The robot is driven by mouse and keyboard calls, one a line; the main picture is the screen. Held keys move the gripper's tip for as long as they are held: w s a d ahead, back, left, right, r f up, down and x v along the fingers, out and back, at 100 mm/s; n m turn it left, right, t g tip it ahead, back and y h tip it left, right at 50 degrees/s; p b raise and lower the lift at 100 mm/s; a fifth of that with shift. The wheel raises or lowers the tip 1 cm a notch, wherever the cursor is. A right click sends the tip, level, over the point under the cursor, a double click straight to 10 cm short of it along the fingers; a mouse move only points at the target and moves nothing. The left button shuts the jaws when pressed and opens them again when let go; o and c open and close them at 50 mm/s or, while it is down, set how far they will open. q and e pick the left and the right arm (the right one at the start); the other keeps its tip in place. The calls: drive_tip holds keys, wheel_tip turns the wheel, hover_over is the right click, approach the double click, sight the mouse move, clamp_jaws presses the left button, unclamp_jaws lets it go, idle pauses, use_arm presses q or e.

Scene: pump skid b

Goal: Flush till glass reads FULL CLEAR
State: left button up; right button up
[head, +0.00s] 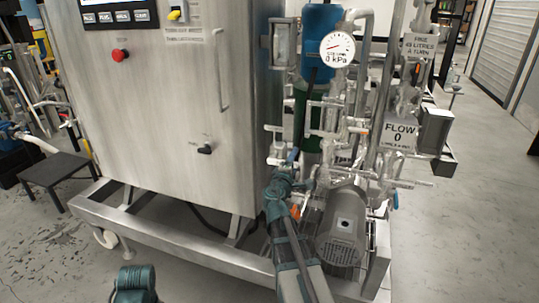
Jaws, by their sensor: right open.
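My right gripper (287,168) is open at the pipework left of the pump motor. Its tips are close to a small blue valve handle (292,155); I cannot tell whether they touch it. An orange handle (295,211) shows just right of the gripper's wrist. A framed glass (282,43) is at the upper left of the pipework; its reading is too small to make out. A round gauge (337,48) reads 0 kPa. A sign (401,135) reads FLOW 0. A teal part of my left arm shows at the bottom left; its gripper is out of view.
A steel cabinet (165,110) with a red button (120,55), a yellow switch (175,14) and a black latch (205,149) fills the left. A grey motor (343,228) sits on the skid frame (170,235). A dark stool (55,175) stands left. Floor is clear at right.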

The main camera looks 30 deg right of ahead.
drive_tip(key=v, duration=0.9)
idle(0.6)
drive_tip(key=shift+f, duration=0.1)
idle(1.1)
drive_tip(key=s+a+f+m+g+y, duration=0.25)
drive_tip(key=a+f+m+g, duration=0.2)
drive_tip(key=a+f, duration=0.5)
drive_tip(key=s+a+f+g+y, duration=0.2)
drive_tip(key=s+a+f+y, duration=0.15)
drive_tip(key=a, duration=0.55)
drive_tip(key=s+a+f+g+y, duration=0.3)
drive_tip(key=s+a+f, duration=0.2)
drive_tip(key=a, duration=0.4)
drive_tip(key=s+a+f+g+y, duration=0.25)
drive_tip(key=s+a+f, duration=0.2)
drive_tip(key=a, duration=0.35)
wheel_tip(320, 180, up, 31)
drive_tip(key=s+a+y+p, duration=0.1)
drive_tip(key=p, duration=2.8)
drive_tip(key=shift+s+a+f+p, duration=0.2)
drive_tip(key=shift+a+f+p, duration=0.05)
drive_tip(key=shift+a+p, duration=0.15)
